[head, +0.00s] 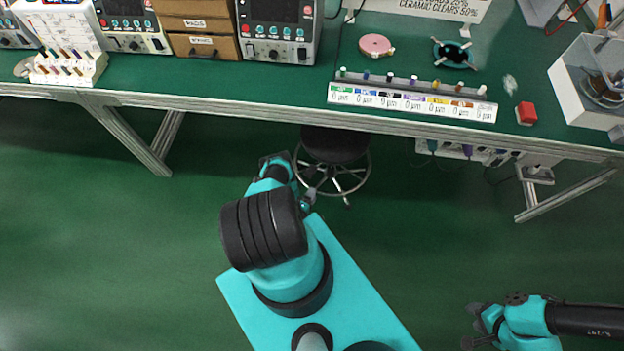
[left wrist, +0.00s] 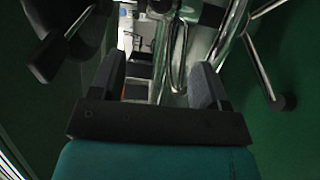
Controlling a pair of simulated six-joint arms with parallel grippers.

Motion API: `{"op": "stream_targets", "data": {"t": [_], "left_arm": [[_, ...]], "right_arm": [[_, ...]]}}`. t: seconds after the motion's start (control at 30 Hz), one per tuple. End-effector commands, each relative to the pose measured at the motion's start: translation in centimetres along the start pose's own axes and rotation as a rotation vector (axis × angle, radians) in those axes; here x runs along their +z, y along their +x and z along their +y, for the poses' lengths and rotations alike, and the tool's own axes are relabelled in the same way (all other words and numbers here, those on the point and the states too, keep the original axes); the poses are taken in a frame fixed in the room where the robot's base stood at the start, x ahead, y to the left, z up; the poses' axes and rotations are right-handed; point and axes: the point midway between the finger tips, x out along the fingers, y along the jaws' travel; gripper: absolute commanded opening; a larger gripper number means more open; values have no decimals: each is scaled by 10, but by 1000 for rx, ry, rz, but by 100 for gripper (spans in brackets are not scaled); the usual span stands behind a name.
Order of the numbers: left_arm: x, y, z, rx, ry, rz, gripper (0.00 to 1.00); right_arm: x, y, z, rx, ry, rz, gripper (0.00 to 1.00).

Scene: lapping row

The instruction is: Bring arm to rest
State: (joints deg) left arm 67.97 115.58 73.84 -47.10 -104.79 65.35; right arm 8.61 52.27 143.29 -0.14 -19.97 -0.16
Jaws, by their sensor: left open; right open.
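My left arm stands in the middle of the head view, above the green floor. Its gripper (head: 308,196) is small there, partly hidden by my own arm, and close to the stool's base. In the left wrist view my left gripper (left wrist: 158,80) is open, its two dark fingers apart. Nothing is held between them; metal stool legs show beyond. My right gripper (head: 470,325) is at the lower right of the head view, over bare floor and away from the bench. It is open and empty.
A stool (head: 336,145) stands at the bench's front edge, beside my left gripper. The green bench (head: 240,88) holds a labelled rack (head: 412,103), a red block (head: 526,113), a pink disc (head: 376,45) and a white bin (head: 580,105). Floor between my arms is clear.

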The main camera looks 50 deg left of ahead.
Motion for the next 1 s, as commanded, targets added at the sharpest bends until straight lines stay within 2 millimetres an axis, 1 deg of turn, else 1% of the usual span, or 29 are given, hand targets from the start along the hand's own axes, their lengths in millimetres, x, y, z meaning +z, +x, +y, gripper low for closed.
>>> {"op": "stream_targets", "data": {"t": [0.27, 0.37, 0.47, 0.6, 0.73, 0.83, 1.0], "left_arm": [[1, 3, 1, -6, 5, -4, 69], [3, 13, 4, -37, 28, -21, 69], [10, 31, 11, -99, 74, -59, 69], [30, 62, 27, -230, 177, -149, 69], [54, 84, 48, -361, 287, -259, 69], [74, 94, 68, -453, 371, -352, 69], [105, 97, 104, -585, 498, -510, 69]], "right_arm": [[0, 0, 0, 0, 0, 0, 43], [0, 0, 0, 0, 0, 0, 43], [0, 0, 0, 0, 0, 0, 43], [0, 0, 0, 0, 0, 0, 43], [0, 0, 0, 0, 0, 0, 43], [0, 0, 0, 0, 0, 0, 43], [0, 0, 0, 0, 0, 0, 43]]}}
